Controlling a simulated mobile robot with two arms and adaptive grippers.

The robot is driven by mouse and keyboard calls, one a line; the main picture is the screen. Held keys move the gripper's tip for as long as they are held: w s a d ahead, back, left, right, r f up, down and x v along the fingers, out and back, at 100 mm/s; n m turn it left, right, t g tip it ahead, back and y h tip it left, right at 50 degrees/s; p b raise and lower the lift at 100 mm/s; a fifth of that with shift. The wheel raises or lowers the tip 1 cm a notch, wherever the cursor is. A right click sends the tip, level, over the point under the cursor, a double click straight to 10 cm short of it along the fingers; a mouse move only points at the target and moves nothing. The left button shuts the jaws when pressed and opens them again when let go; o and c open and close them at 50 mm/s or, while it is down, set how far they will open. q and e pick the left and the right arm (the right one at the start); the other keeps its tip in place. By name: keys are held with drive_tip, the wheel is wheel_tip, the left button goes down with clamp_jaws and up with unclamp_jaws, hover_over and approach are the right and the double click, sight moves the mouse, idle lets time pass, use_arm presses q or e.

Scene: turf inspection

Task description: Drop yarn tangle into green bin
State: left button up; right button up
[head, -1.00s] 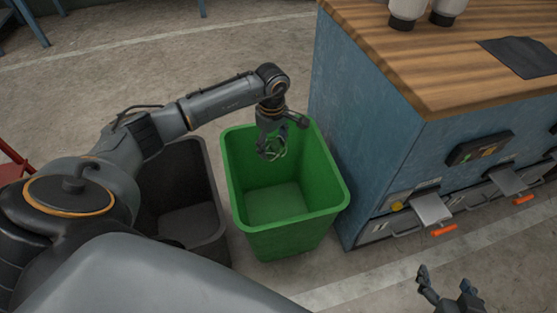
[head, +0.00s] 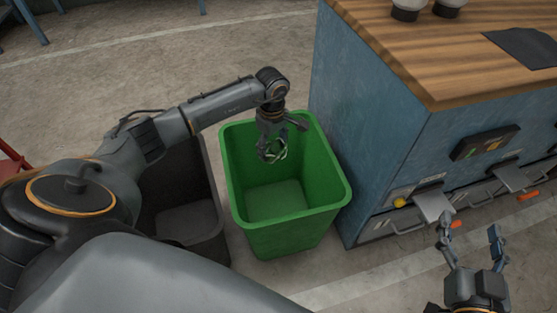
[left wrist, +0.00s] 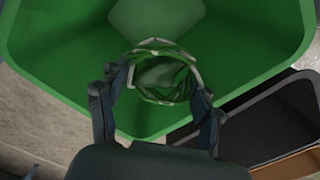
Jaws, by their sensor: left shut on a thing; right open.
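The green bin (head: 325,205) stands open on the floor in the head view, and its inside fills much of the left wrist view (left wrist: 60,60). My left gripper (head: 271,152) hangs over the bin's opening. It is shut on the yarn tangle (head: 279,150), a loose ring of pale and green strands. In the left wrist view the tangle (left wrist: 160,98) sits between the two fingers, with bin interior showing through it. The part of the bin I see below the tangle looks empty. My right gripper (head: 470,240) is open and empty at the lower right, in front of the cabinet.
A dark grey bin (head: 218,235) stands directly left of the green bin. A blue cabinet (head: 365,130) with a wooden top, drawers and small trays stands close to the right. Bare concrete floor (head: 150,60) lies behind the bins.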

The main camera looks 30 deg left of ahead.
use_arm(q)
drive_tip(key=o, duration=1.1)
drive_tip(key=shift+o, duration=0.2)
wheel_tip(320, 180, up, 12)
